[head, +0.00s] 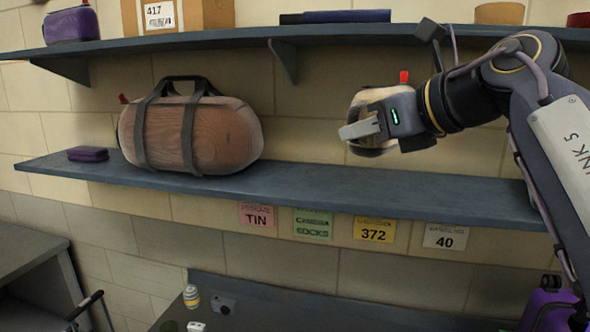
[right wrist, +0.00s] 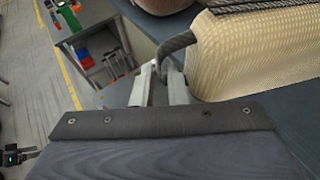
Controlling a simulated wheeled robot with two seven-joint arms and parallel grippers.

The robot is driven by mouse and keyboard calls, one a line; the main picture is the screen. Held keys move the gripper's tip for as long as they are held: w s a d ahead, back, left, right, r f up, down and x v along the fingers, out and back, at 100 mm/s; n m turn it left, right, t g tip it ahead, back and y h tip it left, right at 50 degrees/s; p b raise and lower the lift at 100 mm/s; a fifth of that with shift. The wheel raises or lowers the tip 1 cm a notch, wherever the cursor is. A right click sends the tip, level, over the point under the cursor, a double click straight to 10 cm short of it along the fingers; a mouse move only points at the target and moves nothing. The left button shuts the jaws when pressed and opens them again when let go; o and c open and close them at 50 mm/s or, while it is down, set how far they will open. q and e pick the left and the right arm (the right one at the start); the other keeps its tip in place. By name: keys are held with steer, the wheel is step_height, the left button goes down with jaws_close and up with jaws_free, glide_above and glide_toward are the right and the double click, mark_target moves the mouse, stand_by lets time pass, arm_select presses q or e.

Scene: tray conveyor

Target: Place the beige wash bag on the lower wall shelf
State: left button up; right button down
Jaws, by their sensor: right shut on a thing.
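The beige wash bag (head: 370,97) is at the right in the head view, partly hidden behind my right gripper (head: 358,131). It has a red tab on top and dark trim. In the right wrist view, the fingers (right wrist: 163,78) are closed on the dark loop handle at the end of the beige bag (right wrist: 265,55).
A brown duffel bag (head: 222,140) and a small purple case (head: 88,154) sit on the lower shelf's left part. The shelf's middle is clear. The upper shelf (head: 200,39) overhangs, carrying a cardboard box (head: 205,14) and other items. Labels (head: 375,230) hang below the lower shelf.

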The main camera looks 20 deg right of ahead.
mark_target(395, 141)
steer(key=w+d+f, duration=0.1)
steer(key=d, duration=0.2)
steer(key=w+d+f, duration=0.2)
steer(key=w+d+f+p, duration=0.1)
steer(key=w+d, duration=0.1)
steer(key=d, duration=0.1)
steer(key=shift+w+d+f, duration=0.15)
steer(key=shift+w+d, duration=0.05)
steer(key=shift+d, duration=0.15)
steer(key=d+f, duration=0.1)
steer(key=w+f, duration=0.1)
steer(key=shift+d+f, duration=0.3)
steer(key=shift+d, duration=0.1)
step_height(395, 141, down, 6)
steer(key=w+d, duration=0.1)
steer(key=d, duration=0.1)
steer(key=c, duration=1.4)
jaws_free()
steer(key=shift+c, duration=0.2)
